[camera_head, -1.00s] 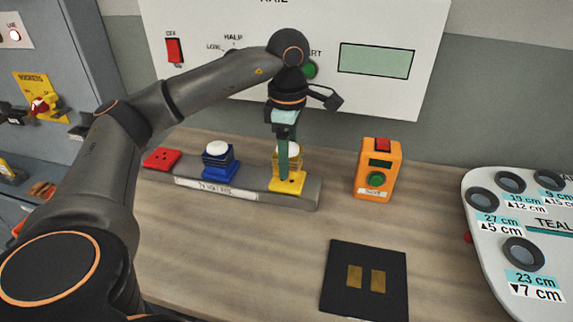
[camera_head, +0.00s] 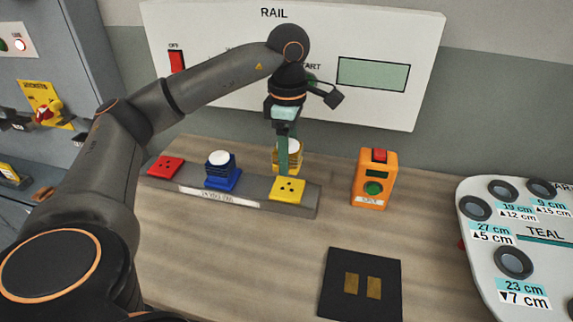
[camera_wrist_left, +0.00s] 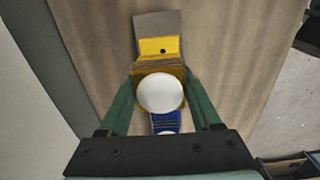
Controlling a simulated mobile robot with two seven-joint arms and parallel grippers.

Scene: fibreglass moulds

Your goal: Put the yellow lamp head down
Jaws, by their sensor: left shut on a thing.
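The yellow lamp head (camera_head: 294,149), with a white dome, is between the fingers of my left gripper (camera_head: 285,162), which is shut on it. In the wrist view, the green fingers of my left gripper (camera_wrist_left: 160,82) flank the lamp head (camera_wrist_left: 160,93). The lamp head is off the yellow socket (camera_head: 288,190), whose top with dark holes is bare. In the head view it appears just behind and above that socket; a finger covers part of it. The exact height is hard to tell. My right gripper is not in view.
The grey rail (camera_head: 255,200) also bears a blue lamp head (camera_head: 221,172) with a white dome and a bare red socket (camera_head: 166,167). An orange box (camera_head: 374,178) stands right of it. A black mat (camera_head: 335,284) lies in front; wood around it is clear.

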